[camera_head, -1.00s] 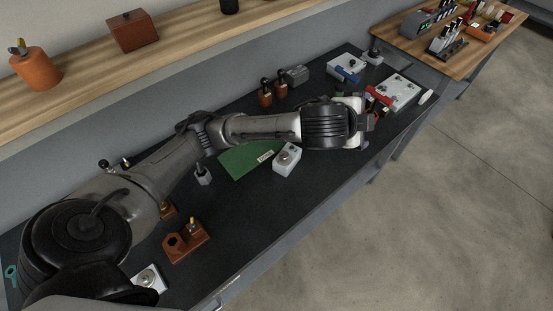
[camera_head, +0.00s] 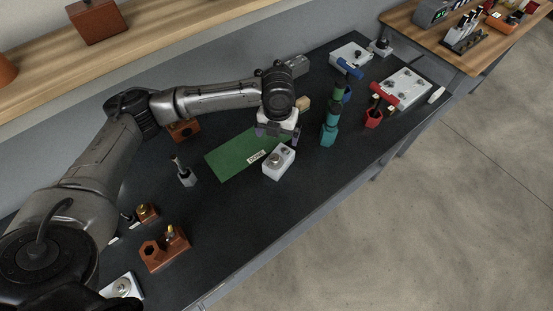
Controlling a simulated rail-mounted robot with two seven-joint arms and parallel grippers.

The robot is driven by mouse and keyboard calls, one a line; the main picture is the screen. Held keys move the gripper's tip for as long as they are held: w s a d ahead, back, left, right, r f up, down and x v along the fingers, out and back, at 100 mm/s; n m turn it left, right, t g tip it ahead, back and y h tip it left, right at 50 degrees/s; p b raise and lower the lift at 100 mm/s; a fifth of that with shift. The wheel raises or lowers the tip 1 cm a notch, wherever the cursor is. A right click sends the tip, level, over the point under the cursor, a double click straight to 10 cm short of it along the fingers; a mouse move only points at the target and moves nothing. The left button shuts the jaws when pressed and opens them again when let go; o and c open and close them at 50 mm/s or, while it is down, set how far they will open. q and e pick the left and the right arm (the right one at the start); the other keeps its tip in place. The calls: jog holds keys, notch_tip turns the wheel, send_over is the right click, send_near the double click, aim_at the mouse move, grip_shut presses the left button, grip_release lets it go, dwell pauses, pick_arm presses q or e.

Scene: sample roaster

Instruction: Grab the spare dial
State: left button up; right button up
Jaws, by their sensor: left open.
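My left gripper (camera_head: 277,133) points down just behind a small white box with a round grey dial on top (camera_head: 279,161). Its jaws are open, over or beside the far right part of a green mat (camera_head: 226,160). I cannot tell which object is the spare dial; no loose dial shows clearly. The gripper and wrist hide part of the mat's far edge. Another white box with a round dial (camera_head: 122,287) stands at the near left. My right gripper is not in view.
Brown blocks with brass pegs (camera_head: 165,250) stand at the near left. A grey post (camera_head: 184,174) is left of the mat. A teal holder (camera_head: 329,135), a red holder (camera_head: 373,119) and white panels (camera_head: 404,88) stand to the right. The dark bench's front middle is clear.

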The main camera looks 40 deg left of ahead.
aim_at(279, 158)
pick_arm(q)
notch_tip(279, 158, down, 8)
jog(key=m, duration=0.1)
jog(key=m+b, duration=0.1)
jog(key=m, duration=0.1)
jog(key=shift+f+m, duration=0.25)
jog(key=shift+m, duration=0.05)
jog(key=shift+w+d+f+b, duration=0.1)
jog(key=shift+f+b, duration=0.4)
jog(key=shift+f, duration=2.15)
jog(key=shift+c, duration=0.2)
jog(key=c, duration=1.2)
jog(key=shift+r, duration=0.1)
jog(key=shift+c, duration=0.4)
jog(key=shift+r, duration=0.1)
